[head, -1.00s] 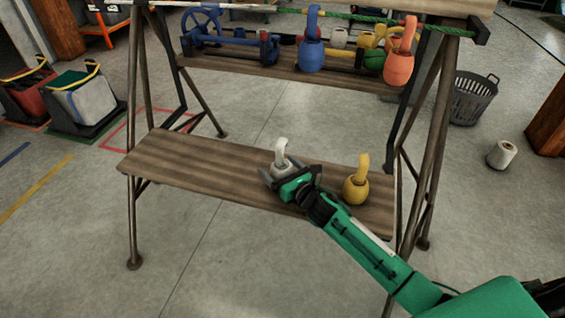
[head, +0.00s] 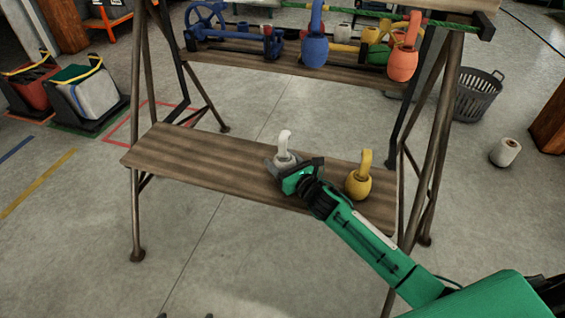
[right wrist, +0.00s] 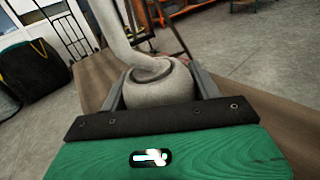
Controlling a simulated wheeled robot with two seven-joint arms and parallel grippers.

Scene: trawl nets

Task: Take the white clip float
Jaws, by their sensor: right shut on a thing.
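The white clip float (head: 284,146) has a round body and a hooked clip on top. It stands upright on or just above the lower wooden shelf. My right gripper (head: 284,163) is shut on its body. In the right wrist view, the white clip float (right wrist: 158,84) sits between the two grey fingers of my right gripper (right wrist: 160,92), one on each side. The underside of the float is hidden by the gripper.
A yellow clip float (head: 358,182) stands on the lower shelf (head: 190,158), right of my gripper. The shelf's left part is clear. Metal legs (head: 430,150) flank it.

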